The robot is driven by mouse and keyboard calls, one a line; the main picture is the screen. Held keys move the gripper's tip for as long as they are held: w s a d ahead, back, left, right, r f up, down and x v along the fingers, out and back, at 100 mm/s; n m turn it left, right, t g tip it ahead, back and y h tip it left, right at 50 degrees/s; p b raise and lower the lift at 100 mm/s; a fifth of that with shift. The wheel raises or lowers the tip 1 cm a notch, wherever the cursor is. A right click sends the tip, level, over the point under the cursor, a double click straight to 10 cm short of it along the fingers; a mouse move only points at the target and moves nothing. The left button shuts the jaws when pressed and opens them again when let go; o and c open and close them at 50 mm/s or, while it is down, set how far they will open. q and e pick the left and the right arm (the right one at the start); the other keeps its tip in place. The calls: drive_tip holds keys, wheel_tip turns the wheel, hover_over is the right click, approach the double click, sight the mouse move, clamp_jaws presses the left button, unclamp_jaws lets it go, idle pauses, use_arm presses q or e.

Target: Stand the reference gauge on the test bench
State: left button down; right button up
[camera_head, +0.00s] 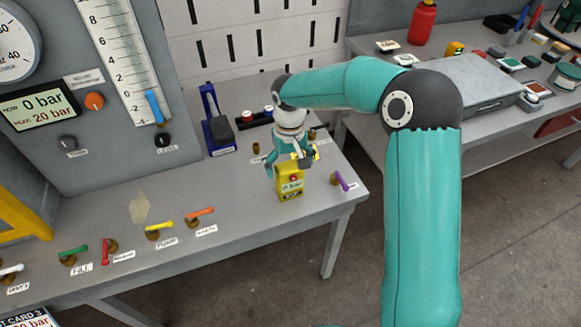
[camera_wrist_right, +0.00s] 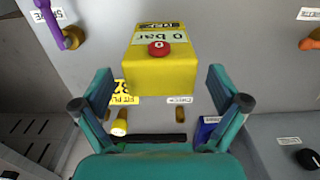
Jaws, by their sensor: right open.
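The reference gauge (camera_head: 290,183) is a yellow box with a "0 bar" display and a red button. It appears to stand upright on the grey test bench (camera_head: 245,222), near the bench's right end. In the right wrist view the gauge (camera_wrist_right: 160,72) is ahead of the fingers. My right gripper (camera_head: 289,164) is open at the gauge's far side in the head view. In the right wrist view its fingers (camera_wrist_right: 160,92) are spread to either side of the gauge's near end, with gaps. Whether they touch it is not visible. My left gripper is not in view.
A purple-handled valve (camera_head: 342,181) stands right of the gauge. A blue tool (camera_head: 215,122) and a black rack (camera_head: 252,121) stand behind it. Orange (camera_head: 200,211) and yellow valves (camera_head: 158,228) lie to the left. Bare bench lies between them and the gauge.

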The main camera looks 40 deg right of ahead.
wheel_tip(320, 180, up, 11)
idle(0.3)
idle(0.5)
